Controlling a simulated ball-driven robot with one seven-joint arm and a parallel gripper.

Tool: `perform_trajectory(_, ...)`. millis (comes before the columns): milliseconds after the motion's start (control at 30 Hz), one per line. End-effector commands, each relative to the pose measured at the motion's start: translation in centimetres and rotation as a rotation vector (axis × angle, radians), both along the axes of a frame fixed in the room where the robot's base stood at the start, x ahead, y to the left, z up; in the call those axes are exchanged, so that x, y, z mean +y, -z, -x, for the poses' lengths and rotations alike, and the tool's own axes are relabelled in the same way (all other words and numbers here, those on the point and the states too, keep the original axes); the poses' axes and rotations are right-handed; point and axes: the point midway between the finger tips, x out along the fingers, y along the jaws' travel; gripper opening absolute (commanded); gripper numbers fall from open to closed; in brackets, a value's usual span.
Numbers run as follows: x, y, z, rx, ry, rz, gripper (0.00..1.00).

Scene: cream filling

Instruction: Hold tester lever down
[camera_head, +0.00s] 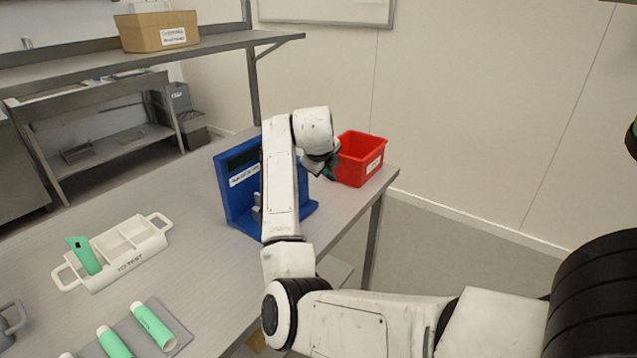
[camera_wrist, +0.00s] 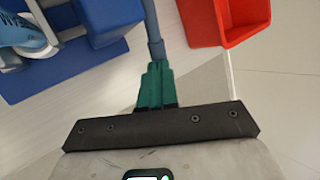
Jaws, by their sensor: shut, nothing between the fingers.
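The blue tester (camera_head: 228,210) stands near the table's right edge in the head view, partly hidden behind my arm. Its blue body (camera_wrist: 105,20) fills the upper left of the wrist view. My gripper (camera_head: 324,171) is to the right of the tester, close to the red bin. In the wrist view my gripper's green fingers (camera_wrist: 155,82) are together. A thin grey-blue bar (camera_wrist: 152,28) runs up from the fingertips, beside the tester's body. I cannot tell whether it is the lever or whether the fingers touch it. A light-blue lettered item (camera_wrist: 28,38) sits at the tester.
The red bin (camera_head: 350,165) stands right of the tester; its wall shows in the wrist view (camera_wrist: 203,22). Several green tubes (camera_head: 152,326) lie on a grey mat (camera_head: 172,318). A shelf (camera_head: 210,45) is behind.

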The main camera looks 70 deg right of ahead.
Motion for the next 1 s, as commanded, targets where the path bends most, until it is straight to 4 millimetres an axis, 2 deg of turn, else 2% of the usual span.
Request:
perform_trajectory(33, 0.0, 1.6, -0.1, -0.048, 0.0, 0.012, 0.0)
perform_trajectory(433, -0.1, 5.4, -0.3, -0.386, -0.001, 0.093, 0.0)
perform_trajectory(500, -0.2, 4.5, -0.3, -0.39, -0.001, 0.094, 0.0)
perform_trajectory(1000, -0.2, 4.1, -0.3, -0.385, -0.002, 0.092, 0.0)
